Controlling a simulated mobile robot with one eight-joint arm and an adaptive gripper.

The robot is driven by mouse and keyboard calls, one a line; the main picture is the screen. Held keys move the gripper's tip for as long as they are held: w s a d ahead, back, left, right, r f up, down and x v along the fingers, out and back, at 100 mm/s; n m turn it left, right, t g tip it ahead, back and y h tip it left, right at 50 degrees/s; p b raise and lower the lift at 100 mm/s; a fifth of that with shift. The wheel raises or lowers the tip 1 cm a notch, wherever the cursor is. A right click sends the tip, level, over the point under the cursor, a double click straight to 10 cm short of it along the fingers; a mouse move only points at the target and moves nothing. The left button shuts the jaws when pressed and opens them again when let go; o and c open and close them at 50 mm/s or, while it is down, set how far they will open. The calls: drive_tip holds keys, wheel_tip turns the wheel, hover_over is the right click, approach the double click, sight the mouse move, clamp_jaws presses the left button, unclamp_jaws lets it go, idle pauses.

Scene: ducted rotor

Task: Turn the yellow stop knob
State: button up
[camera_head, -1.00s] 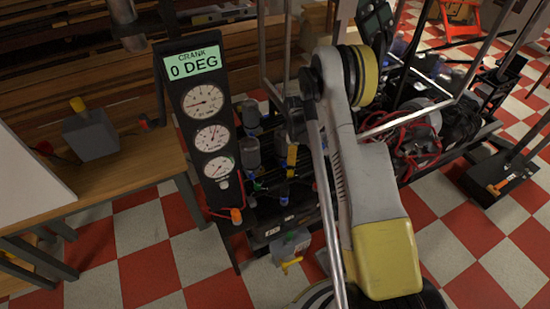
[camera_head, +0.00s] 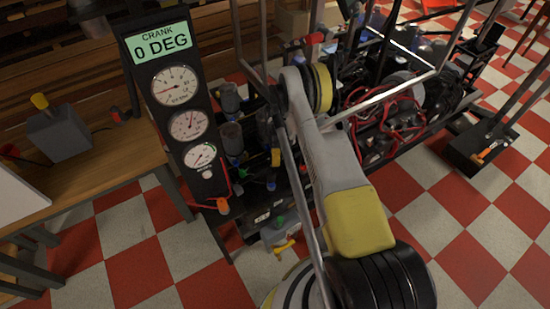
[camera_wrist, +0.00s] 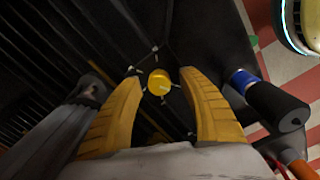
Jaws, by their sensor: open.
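The yellow stop knob (camera_wrist: 158,82) shows in the wrist view as a small round yellow piece on a dark part with thin bolts or rods around it. My gripper (camera_wrist: 162,77) is open, with its two yellow fingers on the left and right of the knob. A gap shows between the knob and each finger; I cannot tell how far the knob lies beyond the fingertips. In the head view my own arm covers the middle of the rig, and I cannot make out the gripper there. Which small yellow part there is the knob is unclear.
A gauge panel (camera_head: 172,69) reading "CRANK 0 DEG" stands left of my arm. In the wrist view a black cylinder with a blue band (camera_wrist: 243,80) lies close right of the right finger. A yellow-handled tap (camera_head: 284,247) sits low on the rig.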

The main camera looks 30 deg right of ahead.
clamp_jaws()
